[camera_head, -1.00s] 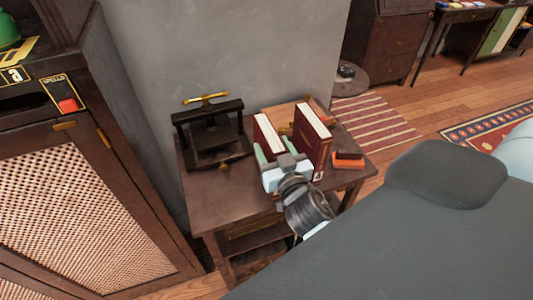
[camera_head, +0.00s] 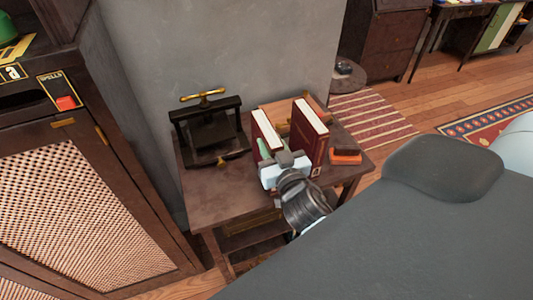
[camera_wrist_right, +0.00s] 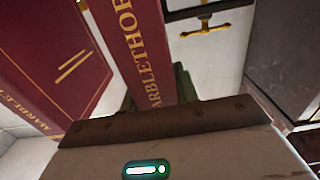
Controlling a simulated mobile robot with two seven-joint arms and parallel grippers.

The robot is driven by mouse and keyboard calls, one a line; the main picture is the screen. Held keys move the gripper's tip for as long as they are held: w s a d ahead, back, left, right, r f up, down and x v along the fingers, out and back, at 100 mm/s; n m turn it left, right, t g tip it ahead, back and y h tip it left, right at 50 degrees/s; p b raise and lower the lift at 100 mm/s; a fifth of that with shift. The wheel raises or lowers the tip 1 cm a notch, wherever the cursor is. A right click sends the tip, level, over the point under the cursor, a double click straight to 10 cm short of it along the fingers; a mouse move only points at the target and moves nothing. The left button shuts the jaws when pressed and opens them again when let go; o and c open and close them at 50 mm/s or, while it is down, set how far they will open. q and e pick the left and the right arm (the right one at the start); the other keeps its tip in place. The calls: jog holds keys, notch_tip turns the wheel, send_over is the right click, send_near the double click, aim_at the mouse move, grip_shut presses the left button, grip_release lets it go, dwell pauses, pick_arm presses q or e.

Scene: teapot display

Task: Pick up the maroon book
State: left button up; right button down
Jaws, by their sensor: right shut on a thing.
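Two upright maroon books with cream page edges stand side by side on a small dark wooden table (camera_head: 212,202). My right gripper (camera_head: 275,158) is at the near end of the left maroon book (camera_head: 264,131). In the right wrist view, the spine of this maroon book (camera_wrist_right: 138,42), with gold letters, lies between the green finger pads, and the gripper is shut on it. The other maroon book (camera_head: 310,130) stands just to the right, apart from it; its cover also shows in the right wrist view (camera_wrist_right: 45,60). The book's lower edge is hidden. My left gripper is not in view.
A black press with a brass handle (camera_head: 208,130) stands at the table's left. Small orange and dark blocks (camera_head: 345,157) lie right of the books. A wooden piece (camera_head: 280,110) is behind them. A grey wall rises behind; a lattice-front cabinet (camera_head: 60,205) stands left. The table's front left is clear.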

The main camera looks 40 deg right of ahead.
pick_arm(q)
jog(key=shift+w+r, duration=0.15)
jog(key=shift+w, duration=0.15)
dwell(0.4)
pick_arm(e)
jog(key=shift+r, duration=0.15)
